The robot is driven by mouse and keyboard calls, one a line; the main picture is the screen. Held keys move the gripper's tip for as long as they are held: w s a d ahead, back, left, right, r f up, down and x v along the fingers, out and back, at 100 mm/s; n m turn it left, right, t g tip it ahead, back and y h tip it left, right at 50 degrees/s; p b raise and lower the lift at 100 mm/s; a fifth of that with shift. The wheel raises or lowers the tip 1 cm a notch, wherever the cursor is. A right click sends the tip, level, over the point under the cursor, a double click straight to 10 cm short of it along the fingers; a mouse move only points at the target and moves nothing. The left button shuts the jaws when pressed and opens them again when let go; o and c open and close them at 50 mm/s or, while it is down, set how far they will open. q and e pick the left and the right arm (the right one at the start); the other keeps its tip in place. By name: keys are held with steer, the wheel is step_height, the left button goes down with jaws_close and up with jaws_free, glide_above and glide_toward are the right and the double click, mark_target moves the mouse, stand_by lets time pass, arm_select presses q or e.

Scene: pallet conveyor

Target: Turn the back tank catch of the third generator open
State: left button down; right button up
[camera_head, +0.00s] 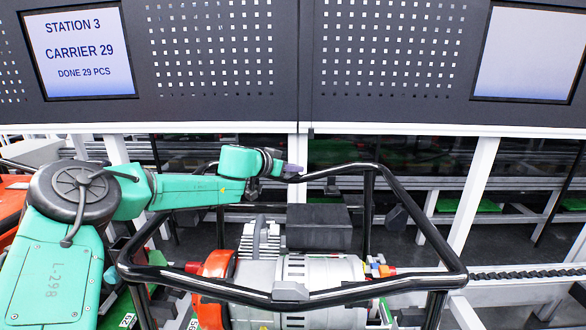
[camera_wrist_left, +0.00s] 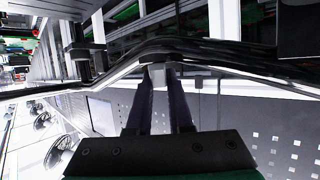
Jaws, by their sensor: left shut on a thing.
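The generator (camera_head: 305,270) stands in front of me, with a red and silver engine inside a black tubular frame (camera_head: 424,217). My left gripper (camera_head: 291,170) reaches across to the far top rail of that frame. In the left wrist view its two dark fingers (camera_wrist_left: 161,78) are shut on a small pale piece (camera_wrist_left: 159,88) just at the black rail. I take this piece for the back tank catch; its turned position cannot be told. In the head view the gripper hides it. A grey fitting (camera_head: 291,291) sits on the near rail. My right gripper is out of view.
A dark panel with a screen (camera_head: 78,52) reading "STATION 3, CARRIER 29" stands behind. White posts (camera_head: 473,192) and conveyor rails lie beyond the frame. A chain track (camera_head: 520,273) runs at the right. Part of another red machine (camera_head: 10,200) shows at the left edge.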

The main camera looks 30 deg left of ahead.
arm_select(q)
steer(key=c, duration=0.8)
jaws_free()
steer(key=v, duration=1.4)
steer(key=shift+s+p, duration=0.3)
steer(key=shift+p, duration=0.1)
